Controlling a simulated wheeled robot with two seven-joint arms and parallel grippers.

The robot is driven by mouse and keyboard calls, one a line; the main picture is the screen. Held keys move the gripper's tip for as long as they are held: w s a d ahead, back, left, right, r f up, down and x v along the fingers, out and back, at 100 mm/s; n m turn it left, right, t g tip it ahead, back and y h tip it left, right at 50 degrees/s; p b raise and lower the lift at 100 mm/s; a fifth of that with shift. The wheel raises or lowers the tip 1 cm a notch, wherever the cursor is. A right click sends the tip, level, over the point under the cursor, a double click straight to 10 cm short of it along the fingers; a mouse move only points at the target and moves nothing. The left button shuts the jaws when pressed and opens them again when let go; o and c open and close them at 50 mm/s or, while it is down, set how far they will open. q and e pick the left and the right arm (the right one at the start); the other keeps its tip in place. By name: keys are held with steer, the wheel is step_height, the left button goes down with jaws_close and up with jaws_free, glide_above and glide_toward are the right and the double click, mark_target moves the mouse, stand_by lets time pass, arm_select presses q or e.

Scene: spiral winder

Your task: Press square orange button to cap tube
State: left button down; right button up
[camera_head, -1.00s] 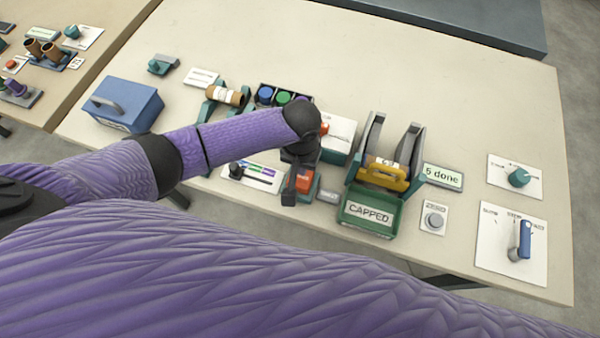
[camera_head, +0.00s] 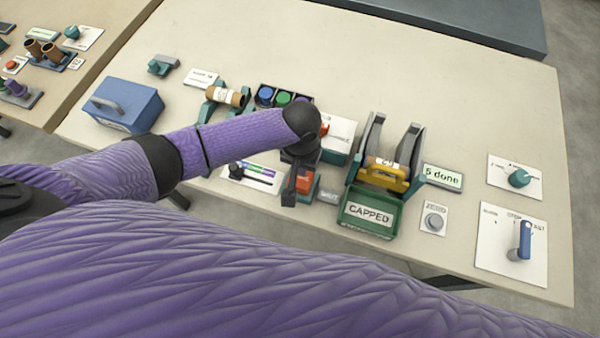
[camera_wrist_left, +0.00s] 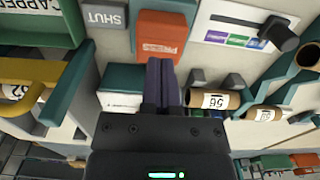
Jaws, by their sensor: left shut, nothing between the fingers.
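The square orange button (camera_head: 305,183) sits on a teal base near the front edge of the bench. In the left wrist view its face (camera_wrist_left: 162,36) reads PRESS. My left gripper (camera_head: 290,193) is shut and empty, pointing down beside the button's left side. In the left wrist view its fingertips (camera_wrist_left: 161,66) overlap the button's lower edge; I cannot tell whether they touch it. A brown tube with a white label (camera_head: 226,96) lies on a teal holder; labelled tubes (camera_wrist_left: 214,100) also show in the left wrist view. My right gripper is out of view.
A green CAPPED bin (camera_head: 368,232) stands right of the button, below a yellow-handled part (camera_head: 383,176) between grey uprights. A grey SHUT block (camera_wrist_left: 103,17) sits close to the button. A slider panel (camera_head: 236,177) lies to the left.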

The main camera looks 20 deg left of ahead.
arm_select(q)
steer(key=shift+f, duration=0.15)
stand_by(0.4)
steer(key=shift+f+b, duration=1.4)
steer(key=shift+f, duration=0.6)
step_height(320, 180, up, 8)
steer(key=p, duration=0.8)
steer(key=shift+f+p, duration=0.1)
steer(key=shift+p, duration=0.2)
steer(key=shift+r, duration=0.25)
steer(key=shift+f, duration=0.15)
